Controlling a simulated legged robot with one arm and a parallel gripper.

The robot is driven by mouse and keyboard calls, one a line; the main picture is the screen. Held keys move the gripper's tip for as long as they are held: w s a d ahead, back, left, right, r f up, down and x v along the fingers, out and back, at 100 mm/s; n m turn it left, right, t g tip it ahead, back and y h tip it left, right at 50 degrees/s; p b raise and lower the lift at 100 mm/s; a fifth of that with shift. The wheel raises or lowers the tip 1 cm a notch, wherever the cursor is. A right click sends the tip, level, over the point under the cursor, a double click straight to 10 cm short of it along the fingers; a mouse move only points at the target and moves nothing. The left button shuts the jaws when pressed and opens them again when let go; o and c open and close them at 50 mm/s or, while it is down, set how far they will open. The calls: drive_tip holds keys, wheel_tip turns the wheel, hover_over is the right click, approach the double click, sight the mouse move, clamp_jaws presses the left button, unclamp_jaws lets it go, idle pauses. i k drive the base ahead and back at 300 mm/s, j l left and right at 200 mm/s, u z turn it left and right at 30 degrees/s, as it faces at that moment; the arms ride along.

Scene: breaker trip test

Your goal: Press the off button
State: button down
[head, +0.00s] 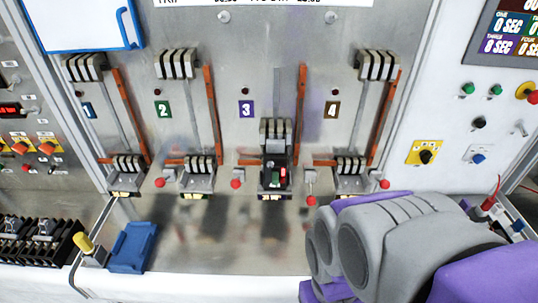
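A dark breaker unit (275,165) sits in the bay marked 3, at the middle of the metal panel. Its face carries a small red patch (284,176) and a small green patch (275,184). I cannot read any label there, so I cannot tell which is the off button. My gripper (345,245), grey and purple, reaches in from the lower right. It is below and to the right of the breaker unit and apart from it in the picture. Its fingertips cannot be made out, and no held thing shows.
Bays 1, 2 and 4 have orange bars and red-knobbed levers (159,182). At right, a white panel (440,110) carries green buttons (467,89) and a red knob (530,96). A blue bin (132,248) and black terminal blocks (38,240) are lower left.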

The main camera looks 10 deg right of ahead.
sight(480, 123)
drive_tip(key=z, duration=1.65)
